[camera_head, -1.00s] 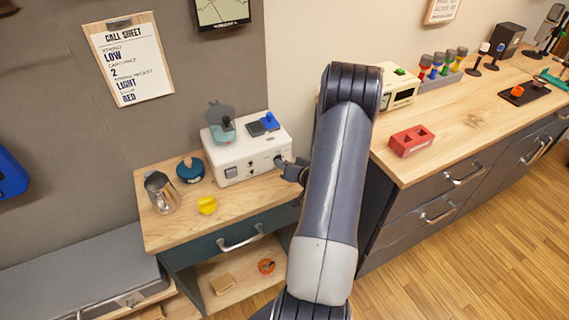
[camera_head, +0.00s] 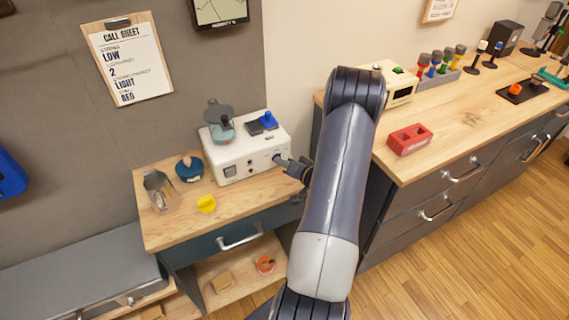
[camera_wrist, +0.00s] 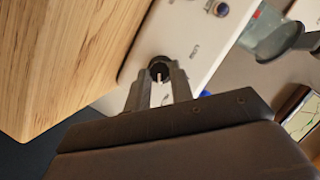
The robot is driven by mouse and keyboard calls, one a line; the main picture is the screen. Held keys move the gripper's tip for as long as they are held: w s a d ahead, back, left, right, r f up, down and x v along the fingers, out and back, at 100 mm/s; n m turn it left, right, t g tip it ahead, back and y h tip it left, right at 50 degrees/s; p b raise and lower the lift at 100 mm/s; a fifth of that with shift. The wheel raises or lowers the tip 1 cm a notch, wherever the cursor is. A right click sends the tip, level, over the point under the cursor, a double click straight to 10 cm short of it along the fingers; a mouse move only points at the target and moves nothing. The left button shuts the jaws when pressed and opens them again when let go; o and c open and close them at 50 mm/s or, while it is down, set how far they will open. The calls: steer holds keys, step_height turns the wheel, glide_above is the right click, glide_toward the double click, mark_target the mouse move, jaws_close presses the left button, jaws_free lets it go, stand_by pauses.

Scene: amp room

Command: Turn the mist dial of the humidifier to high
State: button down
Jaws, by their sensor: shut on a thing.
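The white humidifier (camera_head: 248,157) stands on the small wooden cabinet, with dark controls on its front face. My gripper (camera_head: 284,160) is at the right end of that face. In the wrist view, my gripper (camera_wrist: 160,84) is shut on the dark round mist dial (camera_wrist: 160,67), one finger on each side. A light line shows on the dial's face. Small lettering lies around the dial on the white panel (camera_wrist: 200,40), too blurred to read surely. The high mark cannot be made out.
The wooden counter (camera_head: 440,130) at right holds a red block (camera_head: 409,139). My arm passes close to its left edge.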

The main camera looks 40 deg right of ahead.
steer(key=c, duration=1.2)
jaws_free()
steer(key=shift+c, duration=0.2)
steer(key=b+v, duration=0.1)
steer(key=v, duration=0.9)
steer(key=shift+s+b, duration=0.3)
steer(key=shift+s, duration=0.1)
steer(key=shift+r, duration=0.1)
steer(key=p+x, duration=0.1)
steer(key=x, duration=1)
steer(key=shift+p, duration=0.3)
steer(key=shift+s, duration=0.1)
steer(key=shift+s+d, duration=0.1)
